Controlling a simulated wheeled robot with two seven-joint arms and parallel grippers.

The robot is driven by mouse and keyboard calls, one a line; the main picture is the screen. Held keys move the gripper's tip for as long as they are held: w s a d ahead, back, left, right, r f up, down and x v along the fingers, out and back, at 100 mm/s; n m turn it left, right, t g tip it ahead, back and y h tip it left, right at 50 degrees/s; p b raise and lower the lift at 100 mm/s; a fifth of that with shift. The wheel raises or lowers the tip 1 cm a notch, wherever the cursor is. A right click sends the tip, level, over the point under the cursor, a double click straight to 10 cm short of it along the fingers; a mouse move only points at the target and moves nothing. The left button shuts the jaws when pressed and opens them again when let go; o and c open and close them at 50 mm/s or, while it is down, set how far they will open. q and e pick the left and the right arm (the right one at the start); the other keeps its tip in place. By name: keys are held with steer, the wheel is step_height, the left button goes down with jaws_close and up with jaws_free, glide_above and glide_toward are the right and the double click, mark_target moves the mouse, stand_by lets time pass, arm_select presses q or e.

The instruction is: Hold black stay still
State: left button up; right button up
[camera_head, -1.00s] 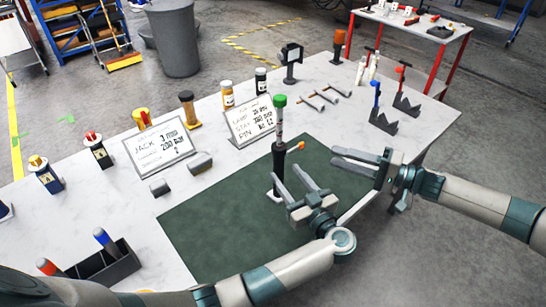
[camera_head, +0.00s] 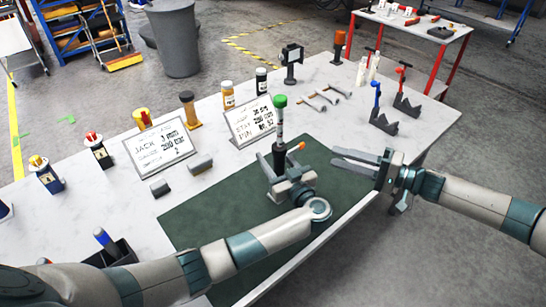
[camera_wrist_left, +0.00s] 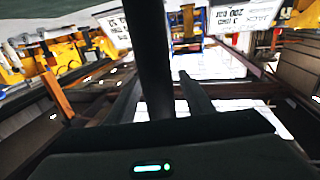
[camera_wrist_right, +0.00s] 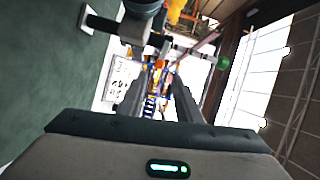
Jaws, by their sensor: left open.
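The black stay (camera_head: 279,153) stands upright on the green mat (camera_head: 200,222), with a green knob on top and a small orange-tipped lever at its right. My left gripper (camera_head: 281,163) is open low at the stay. In the left wrist view the dark post (camera_wrist_left: 148,55) rises between its fingers; contact cannot be told. The stay's foot is hidden by the gripper in the head view. My right gripper (camera_head: 335,157) is open and empty, to the right of the stay.
Two written signs (camera_head: 160,146) (camera_head: 250,119) and several jacks and bottles stand along the far side. A dark bin (camera_head: 122,252) is at the near left. Blue and red-handled stands (camera_head: 380,120) are at the right.

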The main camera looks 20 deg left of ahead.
arm_select(q)
steer(key=shift+c, duration=0.5)
steer(key=c, duration=1)
jaws_close()
arm_select(e)
steer(key=c, duration=0.5)
steer(key=shift+w+r, duration=0.15)
jaws_close()
steer(key=w+a+r+t+h, duration=0.35)
steer(key=w+r+t, duration=0.35)
steer(key=w+r, duration=0.25)
steer(key=s+r+n+g+h, duration=0.5)
steer(key=s+n, duration=0.6)
steer(key=n, duration=0.1)
steer(key=shift+s+g, duration=0.25)
steer(key=shift+g, duration=0.05)
steer(key=shift+h, duration=0.25)
